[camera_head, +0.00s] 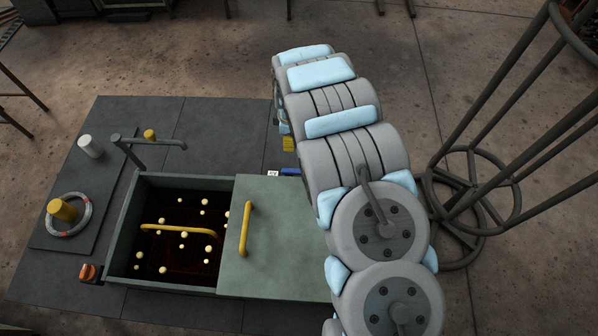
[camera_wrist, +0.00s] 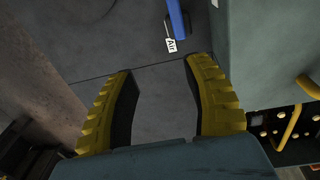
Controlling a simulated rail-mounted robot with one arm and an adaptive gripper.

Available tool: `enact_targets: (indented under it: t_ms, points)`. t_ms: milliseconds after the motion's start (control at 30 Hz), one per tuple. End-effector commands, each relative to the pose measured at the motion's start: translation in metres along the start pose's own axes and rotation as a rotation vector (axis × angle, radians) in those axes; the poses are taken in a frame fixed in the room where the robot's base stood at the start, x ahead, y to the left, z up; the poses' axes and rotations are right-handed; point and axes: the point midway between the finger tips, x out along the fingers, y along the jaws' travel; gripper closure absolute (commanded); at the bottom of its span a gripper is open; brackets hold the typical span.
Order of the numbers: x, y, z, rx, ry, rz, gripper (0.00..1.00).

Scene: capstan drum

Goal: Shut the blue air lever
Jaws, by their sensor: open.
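The blue air lever (camera_wrist: 178,20) shows at the top of the wrist view, cut off by the frame edge. A white tag reading "Air" (camera_wrist: 171,45) is at its lower end. In the head view, a small part of the blue lever (camera_head: 290,171) shows beside the green box, partly hidden by my arm. My gripper (camera_wrist: 158,68) is open and empty, with its two yellow, dark-padded fingers apart. The lever lies beyond the fingertips, slightly right of the middle of the gap, and is not between the fingers. In the head view my gripper is mostly hidden behind my arm.
A green box (camera_head: 125,225) with a half-closed lid (camera_head: 285,265) and yellow handles stands close to the lever. An orange knob (camera_head: 90,272) is at its left corner. A ringed yellow post (camera_head: 62,210) stands further left. A grey frame stand (camera_head: 470,190) is at right.

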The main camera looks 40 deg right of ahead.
Motion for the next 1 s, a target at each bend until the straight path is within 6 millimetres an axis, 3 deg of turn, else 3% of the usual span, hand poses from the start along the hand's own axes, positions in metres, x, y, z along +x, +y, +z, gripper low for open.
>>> enact_targets:
  t_ms: [133, 367, 1000]
  points:
    - [-0.005, -0.015, 0.023, -0.013, -0.031, -0.059, 0.5]
    - [-0.001, -0.023, 0.031, -0.018, -0.042, -0.087, 0.5]
    - [0.087, -0.032, 0.034, -0.018, -0.041, -0.087, 0.5]
